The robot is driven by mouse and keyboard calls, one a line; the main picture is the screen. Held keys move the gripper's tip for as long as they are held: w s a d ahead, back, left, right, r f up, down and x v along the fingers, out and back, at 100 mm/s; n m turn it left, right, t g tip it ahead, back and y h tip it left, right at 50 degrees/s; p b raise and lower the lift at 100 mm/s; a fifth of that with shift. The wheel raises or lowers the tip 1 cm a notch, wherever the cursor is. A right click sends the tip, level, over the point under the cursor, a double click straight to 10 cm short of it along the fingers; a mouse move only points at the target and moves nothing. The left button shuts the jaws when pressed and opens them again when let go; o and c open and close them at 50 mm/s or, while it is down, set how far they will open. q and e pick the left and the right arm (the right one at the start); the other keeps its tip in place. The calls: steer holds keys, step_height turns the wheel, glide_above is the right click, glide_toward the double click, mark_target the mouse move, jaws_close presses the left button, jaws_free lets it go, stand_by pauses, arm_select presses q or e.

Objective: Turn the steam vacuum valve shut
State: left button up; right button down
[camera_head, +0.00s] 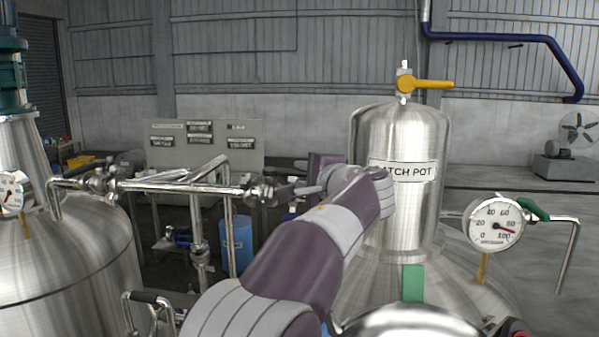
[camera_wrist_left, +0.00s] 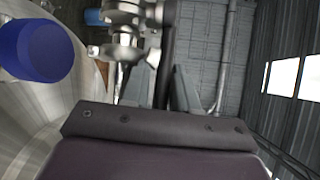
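A metal valve (camera_head: 262,191) sits at the right end of the horizontal pipe, between the left tank and the catch pot. Its body also shows at the top of the left wrist view (camera_wrist_left: 130,20). No readable label names it as the steam vacuum valve. My left gripper (camera_head: 300,190) reaches in front of the catch pot and points left at this valve. In the left wrist view, its grey fingers (camera_wrist_left: 162,85) stand on either side of a dark bar (camera_wrist_left: 168,40), which looks like the valve lever. Whether they touch it is unclear. My right gripper is not in view.
The catch pot (camera_head: 405,225) with a yellow-handled valve (camera_head: 427,84) stands close behind my arm. A gauge (camera_head: 495,222) and green-handled valve (camera_head: 531,208) are at right. The left tank (camera_head: 75,260) and pipework (camera_head: 170,183) limit room at left. A blue drum (camera_head: 237,245) stands behind.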

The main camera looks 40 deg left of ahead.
arm_select(q)
steer(key=shift+s+d+r, duration=0.15)
steer(key=shift+s+d, duration=0.15)
steer(key=shift+d, duration=0.05)
steer(key=shift+c, duration=0.2)
steer(key=shift+s+d+r, duration=0.1)
steer(key=shift+d, duration=0.05)
jaws_close()
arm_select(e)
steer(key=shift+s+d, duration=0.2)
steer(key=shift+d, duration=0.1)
